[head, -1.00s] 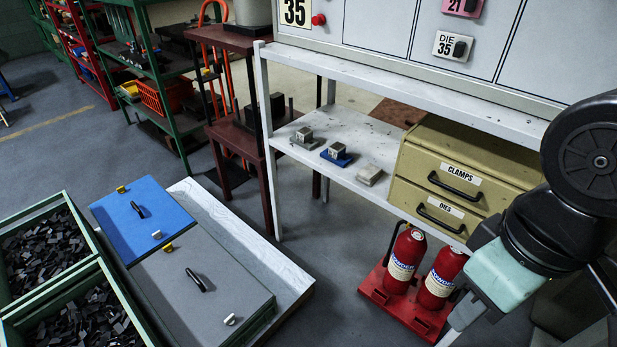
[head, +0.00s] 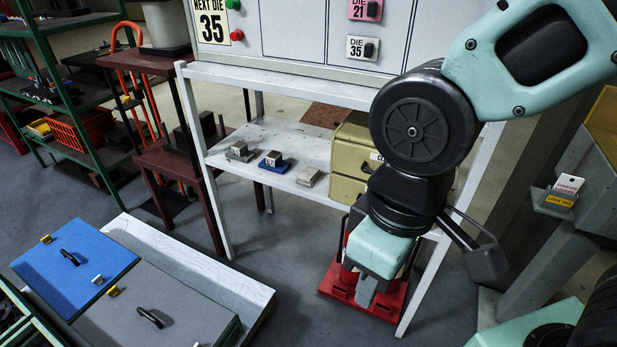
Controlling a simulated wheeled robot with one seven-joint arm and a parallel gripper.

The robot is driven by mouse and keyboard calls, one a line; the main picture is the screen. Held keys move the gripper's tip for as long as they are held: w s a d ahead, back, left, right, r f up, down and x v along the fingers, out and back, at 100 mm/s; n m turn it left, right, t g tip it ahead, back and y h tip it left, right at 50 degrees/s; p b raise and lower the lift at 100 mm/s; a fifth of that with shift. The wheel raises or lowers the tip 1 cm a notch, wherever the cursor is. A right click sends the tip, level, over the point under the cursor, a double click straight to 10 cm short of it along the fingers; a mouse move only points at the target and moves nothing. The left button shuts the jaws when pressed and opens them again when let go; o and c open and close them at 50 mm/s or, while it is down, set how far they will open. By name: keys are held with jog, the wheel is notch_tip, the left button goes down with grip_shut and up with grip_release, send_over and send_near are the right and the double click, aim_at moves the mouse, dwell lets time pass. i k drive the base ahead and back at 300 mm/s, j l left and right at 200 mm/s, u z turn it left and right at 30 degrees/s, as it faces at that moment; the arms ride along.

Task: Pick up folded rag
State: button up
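A small pale, flattish item (head: 308,177) lies on the white shelf unit's lower shelf, at the right of a short row. It may be the folded rag, but it is too small to be sure. My gripper (head: 364,298) hangs below my arm, right of and lower in the picture than this item, in front of the red extinguisher stand. It is apart from the pale item. Its fingers are seen from behind and overlap, so their opening is unclear. No held thing shows.
A grey block (head: 240,151) and a block on a blue base (head: 273,162) sit left of the pale item. The tan drawer cabinet (head: 350,158) is right of it. The white shelf's upper board (head: 290,88) passes above. Grey floor is open in front.

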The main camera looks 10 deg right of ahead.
aim_at(307, 176)
jog(key=i+j, duration=0.15)
jog(key=i, duration=0.3)
jog(key=i+j+z, duration=0.1)
jog(key=i, duration=0.35)
